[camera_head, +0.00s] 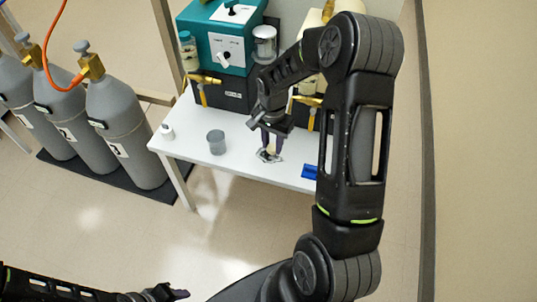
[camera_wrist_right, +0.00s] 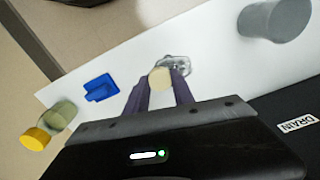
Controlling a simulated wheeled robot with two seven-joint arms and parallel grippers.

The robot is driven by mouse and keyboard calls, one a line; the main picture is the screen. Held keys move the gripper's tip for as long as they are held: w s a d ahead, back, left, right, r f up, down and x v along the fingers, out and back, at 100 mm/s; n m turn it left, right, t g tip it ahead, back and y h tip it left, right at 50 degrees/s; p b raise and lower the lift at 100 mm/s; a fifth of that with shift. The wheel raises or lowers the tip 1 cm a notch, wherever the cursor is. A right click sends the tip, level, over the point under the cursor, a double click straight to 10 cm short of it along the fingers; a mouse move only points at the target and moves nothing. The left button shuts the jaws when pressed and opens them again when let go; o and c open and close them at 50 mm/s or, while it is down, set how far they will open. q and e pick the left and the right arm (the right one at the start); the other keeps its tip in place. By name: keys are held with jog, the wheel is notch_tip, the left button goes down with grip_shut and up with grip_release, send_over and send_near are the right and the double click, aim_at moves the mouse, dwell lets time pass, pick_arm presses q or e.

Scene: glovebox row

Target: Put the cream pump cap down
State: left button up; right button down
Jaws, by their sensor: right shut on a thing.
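The cream pump cap (camera_wrist_right: 160,78) is between the fingers of my right gripper (camera_wrist_right: 158,88) in the right wrist view. In the head view, this gripper (camera_head: 270,143) points down over the white table, its fingers shut on the cap. A clear or silvery item (camera_wrist_right: 177,62) lies on the table just beyond the fingertips; it also shows under the gripper in the head view (camera_head: 267,157). I cannot tell whether the cap touches it. My left gripper (camera_head: 178,293) is low at the bottom left, away from the table, and too small to judge.
On the white table (camera_head: 240,165) are a grey cup (camera_head: 216,142), a blue item (camera_head: 310,171) and a small white item (camera_head: 167,131). A yellow-lidded jar (camera_wrist_right: 48,123) shows in the wrist view. A teal machine (camera_head: 220,35) stands behind; grey gas cylinders (camera_head: 125,125) stand left.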

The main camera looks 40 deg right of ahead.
aim_at(272, 161)
jog(key=shift+f, duration=0.85)
jog(key=shift+f, duration=1.9)
jog(key=shift+f, duration=0.1)
jog(key=shift+f+b, duration=0.15)
jog(key=shift+b, duration=0.2)
jog(key=c, duration=1.1)
grip_release()
